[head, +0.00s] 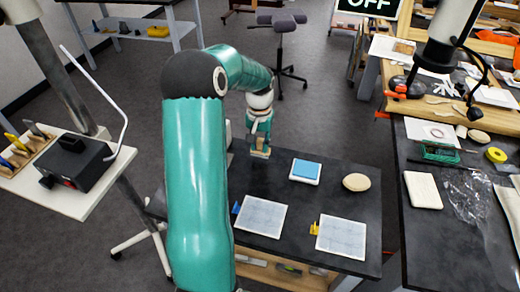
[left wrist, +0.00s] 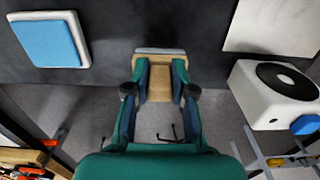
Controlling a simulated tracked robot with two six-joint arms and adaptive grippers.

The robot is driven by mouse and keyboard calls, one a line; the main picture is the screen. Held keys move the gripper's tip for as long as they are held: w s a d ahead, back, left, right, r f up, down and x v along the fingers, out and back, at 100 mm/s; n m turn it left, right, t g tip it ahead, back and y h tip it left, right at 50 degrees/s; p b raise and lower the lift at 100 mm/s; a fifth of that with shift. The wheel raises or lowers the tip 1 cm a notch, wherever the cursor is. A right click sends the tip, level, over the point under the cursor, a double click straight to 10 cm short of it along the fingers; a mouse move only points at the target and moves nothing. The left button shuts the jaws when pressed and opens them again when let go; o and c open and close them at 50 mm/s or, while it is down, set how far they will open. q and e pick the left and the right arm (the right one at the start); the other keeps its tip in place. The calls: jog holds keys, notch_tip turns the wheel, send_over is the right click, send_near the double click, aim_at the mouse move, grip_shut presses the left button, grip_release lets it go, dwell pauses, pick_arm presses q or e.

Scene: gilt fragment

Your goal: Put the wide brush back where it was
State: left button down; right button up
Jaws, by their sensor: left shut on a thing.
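The wide brush (head: 260,153), with a light wooden body and a pale edge, hangs under my left gripper (head: 259,138) by the far left edge of the dark table (head: 330,184). In the left wrist view the brush (left wrist: 160,82) sits between the two fingers of my left gripper (left wrist: 160,91), which is shut on it. Its pale edge points away from the wrist. I cannot tell whether the brush touches the table. My right gripper is not in view.
On the table are a blue pad in a white tray (head: 305,172), an oval beige piece (head: 356,182), and two pale gridded sheets (head: 261,216) (head: 341,236) with small blue and yellow markers. A white device with a black disc (left wrist: 277,92) stands right in the wrist view.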

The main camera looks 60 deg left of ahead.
aim_at(260, 141)
pick_arm(q)
jog(key=shift+f, duration=1.4)
jog(key=c, duration=1)
grip_release()
jog(key=shift+f, duration=0.1)
notch_tip(260, 141, up, 12)
jog(key=shift+r+b, duration=0.15)
jog(key=shift+b, duration=0.15)
